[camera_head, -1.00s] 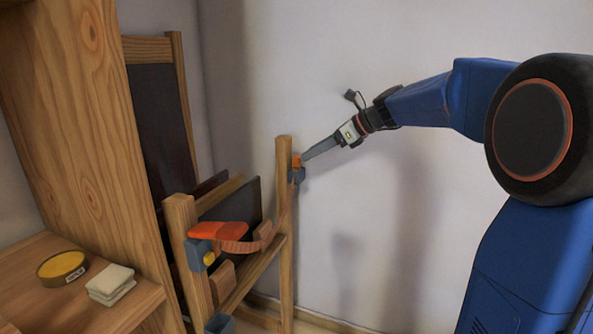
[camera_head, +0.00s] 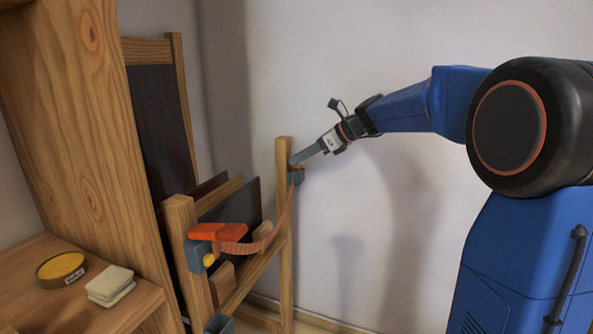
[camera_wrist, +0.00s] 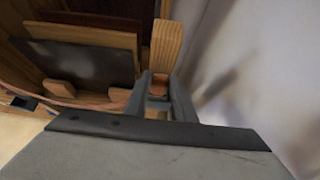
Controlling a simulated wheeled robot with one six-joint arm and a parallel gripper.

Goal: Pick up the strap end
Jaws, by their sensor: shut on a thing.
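An orange-brown strap (camera_head: 272,232) runs from an orange ratchet-like piece (camera_head: 219,232) on the near post up to the far wooden post (camera_head: 284,225). In the wrist view the strap (camera_wrist: 85,102) leads from the left towards the blue-grey prongs (camera_wrist: 183,98) below the post top (camera_wrist: 166,45).
Dark panels (camera_head: 230,210) stand in the wooden rack between the posts. A shelf (camera_head: 60,305) at the left holds a yellow-topped tin (camera_head: 62,267) and folded cloths (camera_head: 109,283). The wall is close behind the far post; space in front of the wall is free.

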